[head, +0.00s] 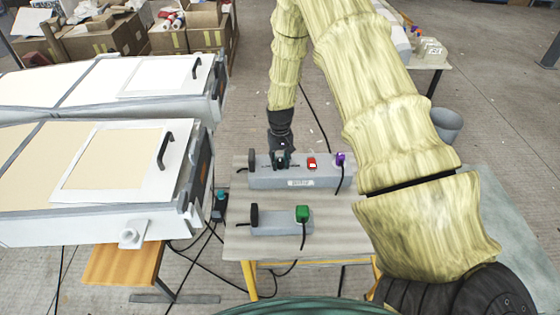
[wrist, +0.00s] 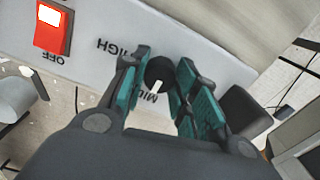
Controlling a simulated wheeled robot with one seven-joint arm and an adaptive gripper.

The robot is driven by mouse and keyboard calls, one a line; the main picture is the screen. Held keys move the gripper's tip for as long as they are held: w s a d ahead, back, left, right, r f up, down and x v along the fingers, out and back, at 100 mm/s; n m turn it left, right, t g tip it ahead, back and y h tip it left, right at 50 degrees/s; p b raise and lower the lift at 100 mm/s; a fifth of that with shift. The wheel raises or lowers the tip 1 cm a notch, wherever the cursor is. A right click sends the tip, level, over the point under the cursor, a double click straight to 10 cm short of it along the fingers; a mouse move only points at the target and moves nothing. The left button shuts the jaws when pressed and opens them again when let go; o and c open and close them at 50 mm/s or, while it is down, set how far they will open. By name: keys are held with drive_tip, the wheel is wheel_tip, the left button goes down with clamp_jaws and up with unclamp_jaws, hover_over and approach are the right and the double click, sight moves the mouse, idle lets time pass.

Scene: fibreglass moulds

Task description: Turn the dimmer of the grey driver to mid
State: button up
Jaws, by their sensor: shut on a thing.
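The grey driver (head: 262,180) is the longer grey box at the back of the small table. In the wrist view its light face (wrist: 190,40) appears upside down, with the words HIGH, MID and OFF. The dimmer (wrist: 161,70) is a round black knob. Its white pointer mark faces the word MID. My gripper (wrist: 160,82) is shut on the knob, with a teal finger on each side.
A red switch (head: 311,163) and a purple plug (head: 340,158) are right of my gripper on the driver. A smaller grey box (head: 280,226) with a green plug (head: 302,213) stands in front on the table (head: 340,240). White moulds (head: 100,205) stand at left.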

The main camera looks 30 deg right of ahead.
sight(280, 162)
drive_tip(key=o, duration=1)
drive_tip(key=shift+r, duration=0.1)
wheel_tip(280, 162, up, 12)
drive_tip(key=shift+f, duration=0.1)
idle(0.4)
